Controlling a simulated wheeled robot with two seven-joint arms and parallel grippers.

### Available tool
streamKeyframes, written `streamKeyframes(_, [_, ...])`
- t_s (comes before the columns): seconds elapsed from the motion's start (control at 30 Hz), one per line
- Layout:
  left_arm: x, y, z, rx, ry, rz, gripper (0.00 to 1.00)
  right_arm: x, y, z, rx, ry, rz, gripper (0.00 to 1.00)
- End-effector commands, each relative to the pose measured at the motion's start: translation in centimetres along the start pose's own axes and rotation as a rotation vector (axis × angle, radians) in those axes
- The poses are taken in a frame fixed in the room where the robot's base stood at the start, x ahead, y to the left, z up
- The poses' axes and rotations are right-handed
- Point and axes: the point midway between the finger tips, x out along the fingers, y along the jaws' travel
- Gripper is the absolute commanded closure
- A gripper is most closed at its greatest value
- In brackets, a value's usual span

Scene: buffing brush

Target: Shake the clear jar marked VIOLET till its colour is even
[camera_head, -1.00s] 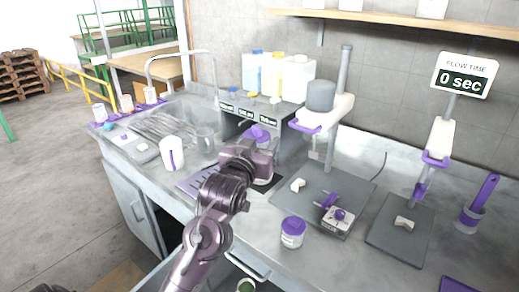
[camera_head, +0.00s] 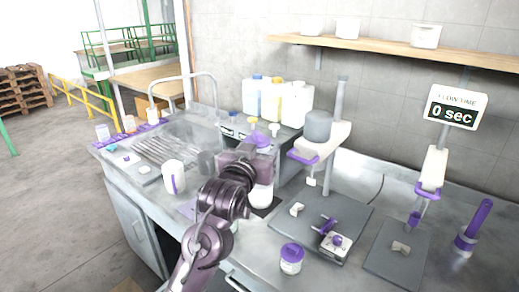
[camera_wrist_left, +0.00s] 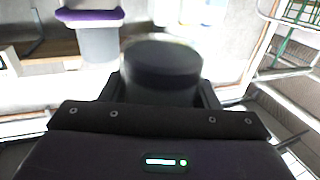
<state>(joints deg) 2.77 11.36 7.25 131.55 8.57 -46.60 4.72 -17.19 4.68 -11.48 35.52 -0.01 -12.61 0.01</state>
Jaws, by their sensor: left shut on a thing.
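My left gripper (camera_head: 258,168) is raised over the middle of the bench and shut on a jar. The held jar (camera_head: 262,196) shows a pale body below the jaws and a purple top (camera_head: 262,142) above them. Its label and the evenness of its colour cannot be made out. In the left wrist view, a blurred dark cylinder (camera_wrist_left: 162,72) stands between the fingers. My right gripper is not in view.
A second purple-lidded jar (camera_head: 291,260) stands at the bench front, near a small device (camera_head: 337,245) on a grey plate. A mixer stand (camera_head: 322,140) rises right of the gripper.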

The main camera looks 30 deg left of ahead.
Motion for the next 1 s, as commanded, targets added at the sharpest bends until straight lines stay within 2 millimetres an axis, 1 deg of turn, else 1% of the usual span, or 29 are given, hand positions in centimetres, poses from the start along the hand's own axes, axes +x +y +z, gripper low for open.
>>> streamKeyframes(0.03, [-0.1,0.0,2.7,0.002,-0.014,0.000,0.73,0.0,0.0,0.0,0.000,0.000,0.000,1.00])
streamKeyframes(0.07, [-0.1,0.0,2.8,0.002,-0.007,0.000,0.73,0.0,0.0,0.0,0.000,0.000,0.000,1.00])
streamKeyframes(0.1, [0.0,0.0,1.2,0.000,0.010,0.000,0.73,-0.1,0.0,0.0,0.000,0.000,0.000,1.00])
streamKeyframes(0.13, [-0.1,-0.1,-1.0,-0.002,0.023,-0.001,0.73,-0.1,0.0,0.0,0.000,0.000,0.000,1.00])
streamKeyframes(0.17, [-0.1,-0.1,-2.7,-0.003,0.025,-0.001,0.73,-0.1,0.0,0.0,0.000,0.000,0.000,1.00])
streamKeyframes(0.2, [-0.1,0.0,-4.0,-0.002,0.019,0.000,0.73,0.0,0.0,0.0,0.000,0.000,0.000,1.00])
streamKeyframes(0.23, [-0.1,0.0,-4.2,-0.001,0.012,0.000,0.73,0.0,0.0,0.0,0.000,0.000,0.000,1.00])
streamKeyframes(0.27, [0.0,0.0,-3.8,0.000,0.003,0.000,0.73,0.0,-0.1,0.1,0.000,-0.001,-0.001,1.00])
streamKeyframes(0.33, [0.0,0.0,0.4,0.002,-0.020,0.000,0.73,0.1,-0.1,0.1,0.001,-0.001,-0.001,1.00])
streamKeyframes(0.37, [-0.1,0.0,1.9,0.002,-0.020,0.000,0.73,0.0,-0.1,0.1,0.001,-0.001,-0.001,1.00])
streamKeyframes(0.4, [-0.1,0.0,2.8,0.002,-0.012,0.000,0.73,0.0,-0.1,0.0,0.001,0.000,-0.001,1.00])
streamKeyframes(0.43, [-0.1,0.0,2.6,0.001,-0.003,0.000,0.73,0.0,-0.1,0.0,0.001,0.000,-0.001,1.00])
streamKeyframes(0.47, [0.0,0.0,1.2,0.000,0.011,0.000,0.73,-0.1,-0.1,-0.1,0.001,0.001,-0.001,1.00])
streamKeyframes(0.5, [-0.1,-0.1,-1.6,-0.002,0.024,-0.001,0.73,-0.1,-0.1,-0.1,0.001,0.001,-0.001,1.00])
streamKeyframes(0.53, [-0.1,-0.1,-3.2,-0.003,0.024,-0.001,0.73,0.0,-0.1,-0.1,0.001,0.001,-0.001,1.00])
streamKeyframes(0.57, [-0.1,0.0,-4.0,-0.002,0.019,0.000,0.73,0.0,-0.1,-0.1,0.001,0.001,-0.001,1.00])
streamKeyframes(0.6, [-0.1,0.0,-4.2,0.000,0.010,0.000,0.73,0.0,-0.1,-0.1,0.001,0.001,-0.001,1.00])
streamKeyframes(0.63, [0.0,0.0,-3.4,0.001,0.000,0.001,0.73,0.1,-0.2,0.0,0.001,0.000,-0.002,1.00])
streamKeyframes(0.67, [0.0,0.0,-1.6,0.002,-0.013,0.001,0.73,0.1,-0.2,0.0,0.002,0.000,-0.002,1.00])
streamKeyframes(0.7, [0.0,0.0,1.0,0.002,-0.022,0.000,0.73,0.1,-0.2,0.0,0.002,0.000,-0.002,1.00])
streamKeyframes(0.73, [-0.1,0.0,2.2,0.003,-0.018,0.000,0.73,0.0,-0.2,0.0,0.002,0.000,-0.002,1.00])
streamKeyframes(0.77, [-0.1,0.0,2.8,0.002,-0.012,0.000,0.73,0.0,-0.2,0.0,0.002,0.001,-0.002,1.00])
streamKeyframes(0.8, [-0.1,0.0,2.3,0.001,0.001,0.000,0.73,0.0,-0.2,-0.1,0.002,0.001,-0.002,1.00])
streamKeyframes(0.9, [-0.1,-0.1,-3.5,-0.003,0.023,-0.001,0.73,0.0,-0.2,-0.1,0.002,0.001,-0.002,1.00])
streamKeyframes(0.93, [-0.1,0.0,-4.2,-0.002,0.017,0.000,0.73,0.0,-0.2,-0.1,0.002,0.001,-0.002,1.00])
streamKeyframes(0.97, [-0.1,0.0,-4.2,-0.001,0.010,0.000,0.73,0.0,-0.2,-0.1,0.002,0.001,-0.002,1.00])
streamKeyframes(1.0, [0.0,0.0,-2.9,0.001,-0.004,0.001,0.73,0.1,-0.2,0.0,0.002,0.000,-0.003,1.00])
